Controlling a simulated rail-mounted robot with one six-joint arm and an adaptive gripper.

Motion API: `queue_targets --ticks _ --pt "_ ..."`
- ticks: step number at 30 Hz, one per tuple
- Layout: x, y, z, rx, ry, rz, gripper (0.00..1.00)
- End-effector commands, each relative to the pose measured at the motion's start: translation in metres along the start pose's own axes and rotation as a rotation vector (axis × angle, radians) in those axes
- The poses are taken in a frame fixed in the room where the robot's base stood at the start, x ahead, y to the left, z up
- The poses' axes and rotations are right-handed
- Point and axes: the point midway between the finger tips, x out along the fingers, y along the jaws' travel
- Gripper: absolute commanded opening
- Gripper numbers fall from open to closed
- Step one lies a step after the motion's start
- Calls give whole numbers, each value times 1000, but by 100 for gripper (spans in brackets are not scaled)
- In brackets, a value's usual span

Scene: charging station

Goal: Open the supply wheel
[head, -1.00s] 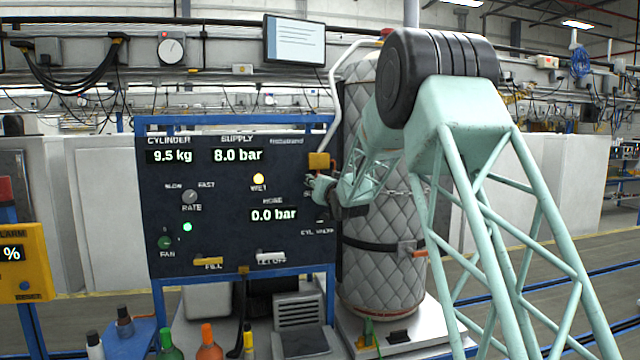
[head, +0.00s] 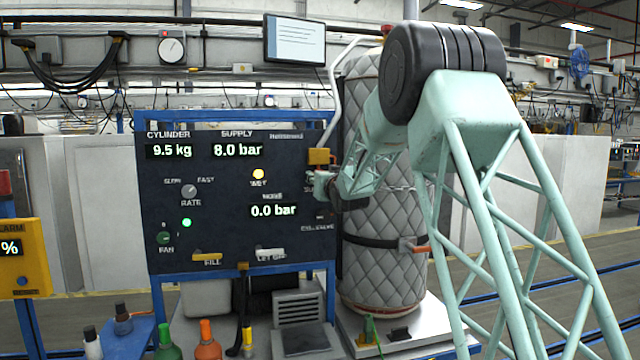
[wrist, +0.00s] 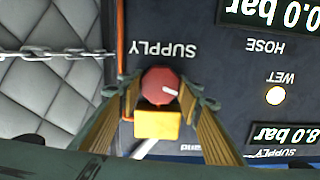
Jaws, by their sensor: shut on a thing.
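The supply wheel is a small red knob (wrist: 162,86) with a white pointer mark, next to the "SUPPLY" lettering in the upside-down wrist view. The mark points right and slightly down in that view. My gripper (wrist: 161,94) has one finger on each side of the red wheel and is shut on it. In the head view my gripper (head: 322,184) is at the right edge of the dark panel (head: 215,225), and it hides the wheel. The panel's supply readout (head: 238,150) shows 8.0 bar, and the hose readout (head: 274,210) shows 0.0 bar.
A yellow block (wrist: 158,122) sits close to the wheel, between my fingers in the wrist view. A quilted grey cylinder (head: 385,270) with a chain and strap stands right of the panel. Several bottles, including an orange one (head: 208,348), stand in front below.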

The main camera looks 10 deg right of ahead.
Motion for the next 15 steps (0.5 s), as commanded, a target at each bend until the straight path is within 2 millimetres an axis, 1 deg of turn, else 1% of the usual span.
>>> queue_targets --ticks 1,15 --pt "0 0 3 -24 1 0 22" --pt "0 0 3 -257 0 0 22"
